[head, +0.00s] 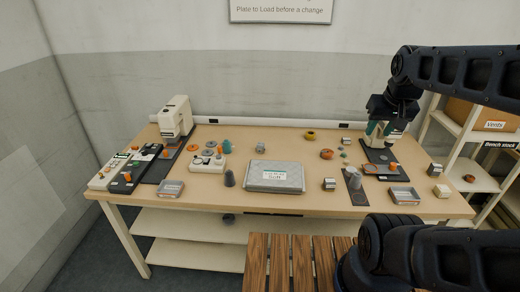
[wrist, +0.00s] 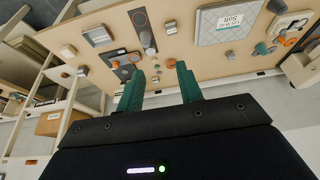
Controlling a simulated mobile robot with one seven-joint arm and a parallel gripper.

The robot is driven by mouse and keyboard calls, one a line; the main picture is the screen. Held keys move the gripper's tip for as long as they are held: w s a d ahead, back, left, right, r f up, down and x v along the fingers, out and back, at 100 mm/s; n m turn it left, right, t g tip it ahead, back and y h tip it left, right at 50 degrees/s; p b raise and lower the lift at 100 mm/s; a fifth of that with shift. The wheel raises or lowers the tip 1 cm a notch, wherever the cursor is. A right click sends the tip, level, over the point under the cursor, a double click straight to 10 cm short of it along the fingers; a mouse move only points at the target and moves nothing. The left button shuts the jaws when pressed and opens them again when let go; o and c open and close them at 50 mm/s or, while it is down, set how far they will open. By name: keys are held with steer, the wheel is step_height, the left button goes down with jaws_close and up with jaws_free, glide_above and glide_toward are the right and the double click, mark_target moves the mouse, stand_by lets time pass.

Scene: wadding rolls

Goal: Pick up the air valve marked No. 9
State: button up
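No marking "No. 9" can be read in either view, so I cannot tell which thing is the air valve. Small greenish parts (head: 344,156) lie on the table right of centre, beside an orange ring-like part (head: 327,154). Both also show near my fingertips in the wrist view, the orange part (wrist: 171,62) to the right. My gripper (wrist: 160,82) has two green fingers set wide apart with nothing between them. In the head view my gripper (head: 380,130) hangs over the table's back right, in front of a dark-based device (head: 380,156) that it partly hides.
The wooden table (head: 300,209) carries a grey labelled pack (head: 274,176), a cream machine (head: 176,117), a white control box (head: 207,163), metal trays (head: 404,195) and a dark strip (head: 355,192) with a grey cone-shaped part. Shelving (head: 478,150) stands right. A slatted wooden surface (head: 300,262) is in front.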

stand_by(0.4)
steer(key=o, duration=0.6)
steer(key=shift+o, duration=0.2)
